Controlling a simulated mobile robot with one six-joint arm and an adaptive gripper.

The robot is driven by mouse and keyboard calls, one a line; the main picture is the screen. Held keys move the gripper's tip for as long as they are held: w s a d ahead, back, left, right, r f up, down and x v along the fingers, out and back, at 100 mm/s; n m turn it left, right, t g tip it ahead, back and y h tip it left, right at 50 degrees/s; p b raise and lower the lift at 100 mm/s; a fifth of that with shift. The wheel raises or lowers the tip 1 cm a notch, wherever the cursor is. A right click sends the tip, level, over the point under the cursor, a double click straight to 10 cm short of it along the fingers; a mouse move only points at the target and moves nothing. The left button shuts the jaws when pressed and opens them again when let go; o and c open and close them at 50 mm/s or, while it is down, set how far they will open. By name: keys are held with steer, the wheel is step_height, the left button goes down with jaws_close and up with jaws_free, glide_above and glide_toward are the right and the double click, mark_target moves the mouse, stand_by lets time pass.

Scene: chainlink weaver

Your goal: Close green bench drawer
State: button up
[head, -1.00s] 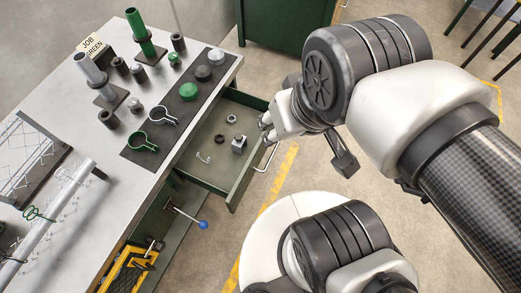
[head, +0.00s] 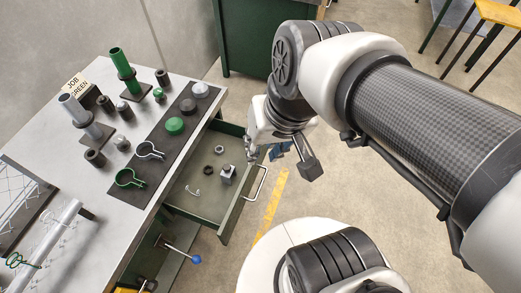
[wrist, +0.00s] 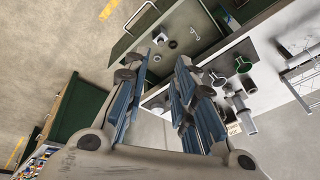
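The green bench drawer (head: 190,208) stands pulled out from the bench in the head view. Its bar handle (head: 257,184) is on the front face at the right. The drawer (wrist: 125,42) and its handle (wrist: 140,16) also show at the top of the wrist view. My gripper (wrist: 163,62) is open and empty, with a gap between its blue-padded fingers. In the head view my gripper (head: 272,148) is near the far end of the drawer front, above and beyond the handle. I see no clear contact; its fingertips are partly hidden.
The bench top (head: 60,155) carries posts, clamps and caps. A blue-knobbed lever (head: 196,259) sticks out below the drawer. Floor right of the drawer front is clear.

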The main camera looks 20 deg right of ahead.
steer(key=w+d+f+m+y, duration=0.1)
steer(key=w+f+m, duration=0.1)
steer(key=w, duration=0.1)
steer(key=w+d+f+m+g+y, duration=0.1)
steer(key=w+f+m, duration=0.1)
steer(key=w, duration=0.1)
steer(key=w+d+f+m+y, duration=0.1)
steer(key=w+f+m, duration=0.1)
steer(key=w, duration=0.1)
steer(key=shift+d+m, duration=0.3)
steer(key=shift+m, duration=0.1)
jaws_close()
steer(key=w+d+f+m+t+y+p, duration=0.1)
steer(key=w+d+f+m, duration=0.2)
steer(key=d+f+m, duration=0.45)
steer(key=w+d+f+m+t+y, duration=0.1)
steer(key=w+d+f+m+y, duration=0.25)
steer(key=f, duration=0.65)
steer(key=m+t+h+b, duration=0.2)
steer(key=m+b, duration=0.1)
steer(key=m, duration=0.4)
glide_toward(263, 157)
steer(key=shift+x, duration=2.2)
